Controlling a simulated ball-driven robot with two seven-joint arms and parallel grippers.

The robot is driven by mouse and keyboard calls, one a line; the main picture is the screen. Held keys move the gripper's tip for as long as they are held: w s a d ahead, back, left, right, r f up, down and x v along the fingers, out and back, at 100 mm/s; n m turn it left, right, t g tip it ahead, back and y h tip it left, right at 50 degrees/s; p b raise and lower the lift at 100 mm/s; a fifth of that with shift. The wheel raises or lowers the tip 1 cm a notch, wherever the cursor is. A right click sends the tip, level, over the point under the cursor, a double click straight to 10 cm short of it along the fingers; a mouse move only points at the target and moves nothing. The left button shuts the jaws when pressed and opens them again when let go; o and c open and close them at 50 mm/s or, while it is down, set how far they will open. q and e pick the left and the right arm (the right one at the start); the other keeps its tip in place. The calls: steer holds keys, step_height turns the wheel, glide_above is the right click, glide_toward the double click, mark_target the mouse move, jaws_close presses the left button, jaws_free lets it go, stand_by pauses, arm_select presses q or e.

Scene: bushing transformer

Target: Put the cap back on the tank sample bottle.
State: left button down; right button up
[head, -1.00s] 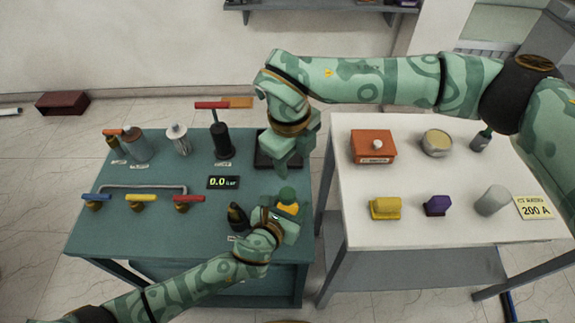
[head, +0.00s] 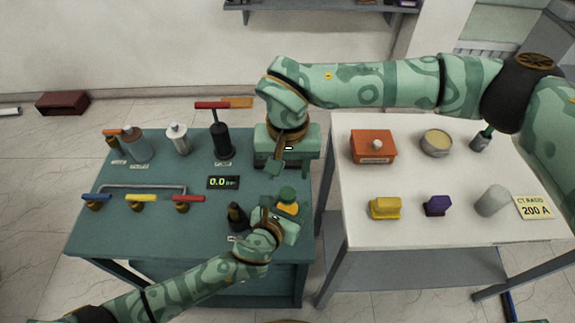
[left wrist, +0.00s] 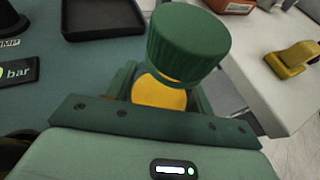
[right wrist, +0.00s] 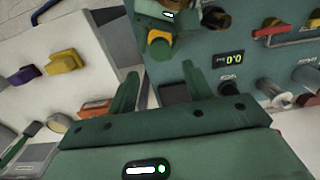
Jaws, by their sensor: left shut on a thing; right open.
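The tank sample bottle (head: 288,208), with a yellow body, stands at the right front of the teal table. My left gripper (head: 280,214) is shut on it. The green ribbed cap (left wrist: 188,42) is on top of the bottle in the left wrist view, where the yellow body (left wrist: 160,92) shows below it. Whether it is fully seated I cannot tell. My right gripper (head: 276,168) is open and empty, behind the bottle and above the table. Its two spread fingers also show in the right wrist view (right wrist: 160,82), with the bottle (right wrist: 160,36) beyond them.
A black tray (left wrist: 104,18) lies behind the bottle, largely covered by my right gripper in the head view. A dark bottle-shaped thing (head: 237,217) stands just left of my left gripper. Valves with coloured handles (head: 140,198) line the left. The white table (head: 460,180) stands right.

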mark_target(287, 193)
steer(key=shift+f, duration=4.05)
steer(key=c, duration=1)
